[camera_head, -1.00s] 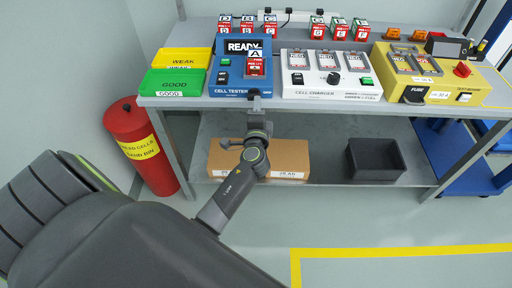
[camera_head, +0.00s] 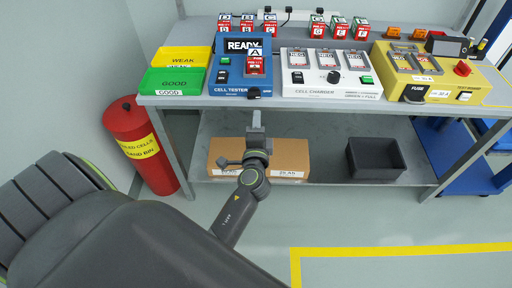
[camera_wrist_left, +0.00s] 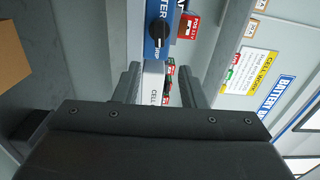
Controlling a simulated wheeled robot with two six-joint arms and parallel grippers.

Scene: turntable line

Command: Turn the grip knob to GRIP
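The blue cell tester (camera_head: 232,90) stands on the bench at left, with a red cell marked A on it and a display reading READY. A black knob (camera_head: 253,92) sits at its front edge. In the left wrist view the knob (camera_wrist_left: 159,33) is on the blue panel beside a partly readable label ending in "RIP"; I cannot tell its setting for sure. My left gripper (camera_head: 256,118) is below and in front of the knob, apart from it. In the left wrist view its two fingers (camera_wrist_left: 158,85) are spread with nothing between them. My right gripper is not in view.
A white cell charger (camera_head: 330,92) and a yellow test unit (camera_head: 440,85) stand to the right. Green and yellow trays (camera_head: 175,82) are at left. A red bin (camera_head: 140,150) stands beside the bench. A cardboard box (camera_head: 285,155) and a dark crate (camera_head: 375,160) are on the lower shelf.

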